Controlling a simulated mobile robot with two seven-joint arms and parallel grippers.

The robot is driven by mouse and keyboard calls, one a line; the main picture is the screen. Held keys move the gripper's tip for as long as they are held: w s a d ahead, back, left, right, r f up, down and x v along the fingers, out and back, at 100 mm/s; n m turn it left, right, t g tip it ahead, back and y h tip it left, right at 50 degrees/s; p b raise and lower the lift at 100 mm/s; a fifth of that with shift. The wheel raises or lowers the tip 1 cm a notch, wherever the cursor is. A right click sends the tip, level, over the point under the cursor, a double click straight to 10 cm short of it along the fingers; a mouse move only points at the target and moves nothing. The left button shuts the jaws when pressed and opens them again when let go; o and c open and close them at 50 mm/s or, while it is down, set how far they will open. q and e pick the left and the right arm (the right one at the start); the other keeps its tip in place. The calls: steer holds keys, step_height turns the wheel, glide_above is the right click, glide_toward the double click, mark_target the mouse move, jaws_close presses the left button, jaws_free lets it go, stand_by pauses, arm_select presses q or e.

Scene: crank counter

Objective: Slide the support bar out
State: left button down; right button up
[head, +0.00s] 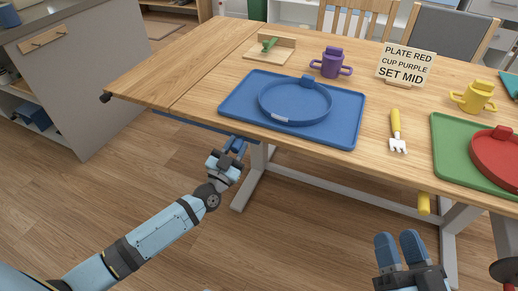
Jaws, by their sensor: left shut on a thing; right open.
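The wooden table (205,75) has a seam across its left part, and the left leaf lies level with the rest. A thin blue bar (180,122), which I take for the support bar, shows under the table's front edge and reaches left below the leaf. My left gripper (237,146) is shut at this bar, just under the front edge; its fingers hide the point of contact. My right gripper (400,248) is open and empty, in front of the table at the lower right, below a yellow block (423,203) under the table edge.
A blue tray (235,105) holds a blue round dish (295,122). A purple cup (331,64), a sign (405,63), a small fork (396,130), a yellow cup (474,97) and a green tray (450,150) with a red plate (495,160) stand around. The floor at left is clear.

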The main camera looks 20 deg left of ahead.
arm_select(q)
steer(key=a, duration=0.8)
steer(key=shift+w+a+p, duration=0.15)
steer(key=shift+a+p, duration=0.15)
steer(key=shift+a, duration=0.05)
arm_select(e)
steer(key=shift+d+f+h, duration=0.25)
steer(key=shift+f+h, duration=0.05)
steer(key=shift+f, duration=0.15)
arm_select(q)
steer(key=c, duration=0.8)
jaws_free()
arm_select(e)
steer(key=shift+w, duration=0.1)
arm_select(q)
steer(key=p+v, duration=0.2)
steer(key=v, duration=1.1)
steer(key=shift+s+f+p, duration=0.1)
steer(key=shift+s+p, duration=0.2)
steer(key=shift+s, duration=0.1)
arm_select(e)
steer(key=f+g, duration=0.1)
steer(key=d+f+h, duration=0.1)
steer(key=f, duration=0.1)
steer(key=f+g, duration=0.1)
steer(key=shift+d+f+g+h, duration=0.3)
steer(key=shift+h, duration=0.1)
steer(key=shift+a, duration=0.1)
